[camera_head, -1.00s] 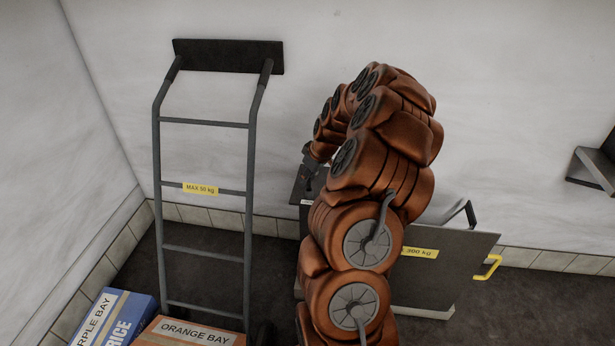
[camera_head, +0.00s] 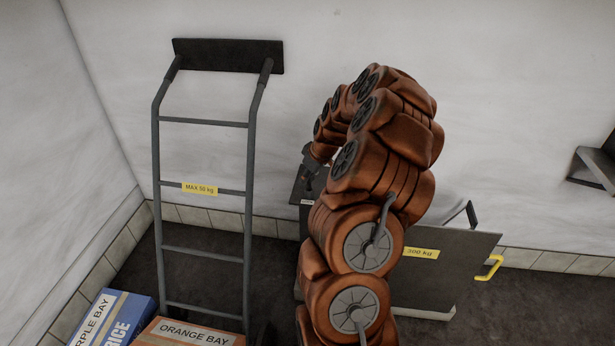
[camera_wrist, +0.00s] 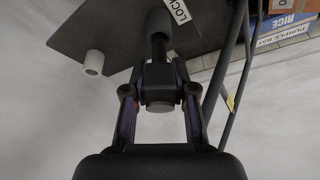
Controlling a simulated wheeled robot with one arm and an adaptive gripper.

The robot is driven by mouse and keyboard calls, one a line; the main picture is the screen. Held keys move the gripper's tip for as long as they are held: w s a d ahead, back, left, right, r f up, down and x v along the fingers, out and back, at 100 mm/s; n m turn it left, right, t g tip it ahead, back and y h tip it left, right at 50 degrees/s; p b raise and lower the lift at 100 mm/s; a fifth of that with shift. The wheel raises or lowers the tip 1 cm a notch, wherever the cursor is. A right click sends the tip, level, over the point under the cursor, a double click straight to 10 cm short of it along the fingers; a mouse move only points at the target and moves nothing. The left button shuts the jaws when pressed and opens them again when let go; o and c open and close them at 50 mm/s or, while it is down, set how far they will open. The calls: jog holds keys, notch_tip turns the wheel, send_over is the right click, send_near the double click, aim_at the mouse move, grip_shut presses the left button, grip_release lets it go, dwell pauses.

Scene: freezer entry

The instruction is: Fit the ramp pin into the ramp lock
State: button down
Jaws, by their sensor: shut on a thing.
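My gripper (camera_wrist: 159,88) is shut on the ramp pin (camera_wrist: 158,74), a dark block with a pale round end facing the wrist camera. The pin's narrow dark shaft points away from my gripper and meets a wider dark collar, the ramp lock (camera_wrist: 158,22), beside a white "LOC…" label. The shaft's tip is hidden, so I cannot tell how deep it sits. In the head view my gripper (camera_head: 308,172) is small, dark and partly hidden by my arm, over a dark plate by the wall. The ramp (camera_head: 455,265), a dark panel marked in kg, stands behind my arm.
A grey hand truck (camera_head: 203,187) leans against the wall on the left, with blue (camera_head: 115,318) and orange (camera_head: 190,331) boxes before it. A pale cylinder (camera_wrist: 93,63) sits on the dark plate. The ramp has a yellow handle (camera_head: 489,268). A dark wall shelf (camera_head: 595,165) is at right.

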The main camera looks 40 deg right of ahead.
jog(key=shift+f+b, duration=0.75)
jog(key=shift+f, duration=0.45)
jog(key=shift+r, duration=0.1)
notch_tip(320, 180, up, 9)
jog(key=p, duration=0.7)
jog(key=shift+f+b, duration=0.2)
jog(key=shift+b, duration=0.5)
jog(key=shift+f, duration=0.15)
jog(key=shift+f+b, duration=1.65)
jog(key=shift+f, duration=1)
jog(key=shift+b, duration=1.2)
